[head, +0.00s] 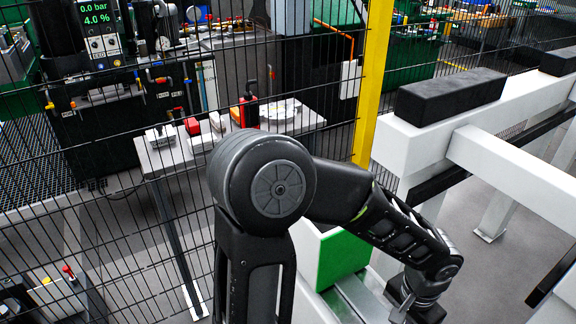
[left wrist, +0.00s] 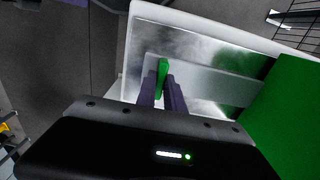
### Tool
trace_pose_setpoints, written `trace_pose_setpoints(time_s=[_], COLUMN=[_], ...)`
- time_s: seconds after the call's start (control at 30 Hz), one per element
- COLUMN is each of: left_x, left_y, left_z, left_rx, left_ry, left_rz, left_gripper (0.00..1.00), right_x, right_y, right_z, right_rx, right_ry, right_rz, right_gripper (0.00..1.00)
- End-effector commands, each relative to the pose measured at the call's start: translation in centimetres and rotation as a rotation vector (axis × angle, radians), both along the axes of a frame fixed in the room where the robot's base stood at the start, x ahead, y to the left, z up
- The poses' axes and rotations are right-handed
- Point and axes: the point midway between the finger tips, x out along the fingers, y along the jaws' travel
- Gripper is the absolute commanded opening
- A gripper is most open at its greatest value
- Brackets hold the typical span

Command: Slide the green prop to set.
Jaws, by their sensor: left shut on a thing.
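A small upright green piece, which I take for the green prop (left wrist: 161,74), stands on a shiny metal plate (left wrist: 200,60) in the left wrist view. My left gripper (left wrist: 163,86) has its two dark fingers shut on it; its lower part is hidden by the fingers. A large green block (left wrist: 288,105) stands at the right of that view, apart from the fingers. The large green block also shows in the head view (head: 342,258), left of my left wrist. The held piece is hidden in the head view. My right gripper is in no view.
A white beam frame (head: 520,165) with black pads (head: 450,96) runs along the right. A wire mesh fence with a yellow post (head: 373,80) stands behind my arm. A grey table (head: 180,155) with parts stands beyond the fence.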

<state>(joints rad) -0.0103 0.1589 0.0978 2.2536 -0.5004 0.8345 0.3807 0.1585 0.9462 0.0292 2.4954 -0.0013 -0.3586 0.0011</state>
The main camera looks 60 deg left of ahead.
Motion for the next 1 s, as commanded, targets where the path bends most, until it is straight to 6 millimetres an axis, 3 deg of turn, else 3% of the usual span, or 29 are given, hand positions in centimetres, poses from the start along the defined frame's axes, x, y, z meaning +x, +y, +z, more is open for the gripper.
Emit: trace_pose_setpoints(time_s=[1.0], left_x=[-0.1], left_y=[-2.2], left_z=[0.0], left_rx=[-0.002], left_ry=[-0.001], left_rz=[-0.002], left_gripper=[0.0], right_x=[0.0], right_y=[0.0], right_z=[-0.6], right_rx=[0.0], right_ry=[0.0], right_rz=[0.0], right_gripper=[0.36])
